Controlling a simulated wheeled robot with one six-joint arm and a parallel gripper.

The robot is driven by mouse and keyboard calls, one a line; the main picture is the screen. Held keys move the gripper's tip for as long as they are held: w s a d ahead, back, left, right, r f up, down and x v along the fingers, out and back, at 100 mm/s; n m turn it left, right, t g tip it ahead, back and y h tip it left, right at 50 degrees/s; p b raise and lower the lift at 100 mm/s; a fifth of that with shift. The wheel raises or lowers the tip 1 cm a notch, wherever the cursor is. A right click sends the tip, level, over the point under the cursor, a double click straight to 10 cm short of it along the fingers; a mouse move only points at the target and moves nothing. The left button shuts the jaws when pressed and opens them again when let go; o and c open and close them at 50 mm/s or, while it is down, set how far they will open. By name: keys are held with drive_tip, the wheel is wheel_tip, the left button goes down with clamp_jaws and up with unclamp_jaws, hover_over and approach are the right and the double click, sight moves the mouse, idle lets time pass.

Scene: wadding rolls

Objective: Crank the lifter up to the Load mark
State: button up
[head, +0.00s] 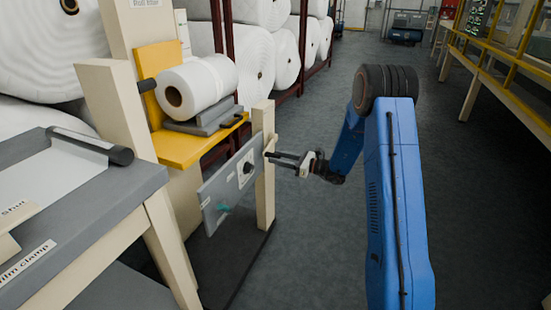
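The lifter (205,146) is a yellow platform on a cream post, with a label at the top that seems to read "Roll lifter". A white roll (203,85) lies in a grey cradle on it. A grey panel (218,190) in front carries a white plate with a dark hub (248,168) and a small teal part (222,206) low down. A crank handle is not clearly visible. My gripper (272,157) points left, its dark fingers close to a cream upright (265,140) at the panel's right end. Contact and finger gap are too small to tell. No Load mark is readable.
A grey bench (75,225) with a dark roller (92,146) and a "film clamp" label stands at the left. Racks of large white rolls (253,62) stand behind. A yellow railing (500,50) runs along the right. The grey floor between is clear.

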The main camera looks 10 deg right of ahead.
drive_tip(key=shift+w+a, duration=0.4)
drive_tip(key=shift+a, duration=0.2)
drive_tip(key=shift+c, duration=0.6)
clamp_jaws()
